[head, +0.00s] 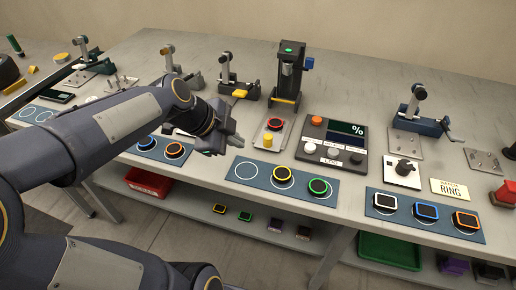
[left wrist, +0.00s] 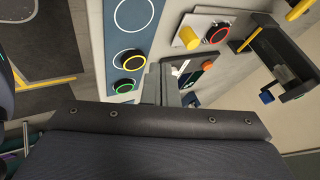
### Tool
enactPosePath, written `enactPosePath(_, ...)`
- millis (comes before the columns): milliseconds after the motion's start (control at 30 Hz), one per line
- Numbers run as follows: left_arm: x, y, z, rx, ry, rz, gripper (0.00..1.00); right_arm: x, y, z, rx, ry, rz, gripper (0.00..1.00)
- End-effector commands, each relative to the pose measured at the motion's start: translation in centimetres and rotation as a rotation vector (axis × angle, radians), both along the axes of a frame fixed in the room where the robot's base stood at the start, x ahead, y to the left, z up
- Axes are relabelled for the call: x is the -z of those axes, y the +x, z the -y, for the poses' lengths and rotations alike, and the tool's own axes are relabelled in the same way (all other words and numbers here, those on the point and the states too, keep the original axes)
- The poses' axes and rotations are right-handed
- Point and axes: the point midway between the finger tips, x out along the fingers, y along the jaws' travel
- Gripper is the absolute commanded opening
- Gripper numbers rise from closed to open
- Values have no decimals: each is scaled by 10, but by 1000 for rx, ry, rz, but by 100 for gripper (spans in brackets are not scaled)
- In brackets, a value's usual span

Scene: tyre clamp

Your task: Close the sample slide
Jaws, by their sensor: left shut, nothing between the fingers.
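The sample slide (head: 258,133) is a light plate sticking out in front of a dark upright tester (head: 288,75) with a green light on top. A puck with a red ring (head: 275,124) lies on it, and a yellow knob (head: 267,141) stands near its front end. The left wrist view shows the knob (left wrist: 187,38), the red-ringed puck (left wrist: 217,33) and part of the tester (left wrist: 285,62). My left gripper (head: 232,146) is shut and empty, just left of the slide and apart from the knob. My right gripper is not in view.
A blue mat (head: 325,195) with yellow- and green-ringed pucks lies in front of the slide. A control box (head: 334,143) with a % display stands to its right. A clamp (head: 238,90) stands behind left. Farther right are another clamp (head: 418,120) and a three-puck mat (head: 425,228).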

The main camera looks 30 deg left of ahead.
Motion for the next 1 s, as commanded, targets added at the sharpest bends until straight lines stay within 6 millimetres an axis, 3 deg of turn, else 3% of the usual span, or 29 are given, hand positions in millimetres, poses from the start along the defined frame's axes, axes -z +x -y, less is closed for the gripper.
enactPosePath(433,73,48,24,1,-5,-9,0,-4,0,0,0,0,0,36)
enactPosePath(700,71,82,16,-1,-3,-3,0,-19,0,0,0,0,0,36)
enactPosePath(1000,72,87,14,-2,-2,-2,0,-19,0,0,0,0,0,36)
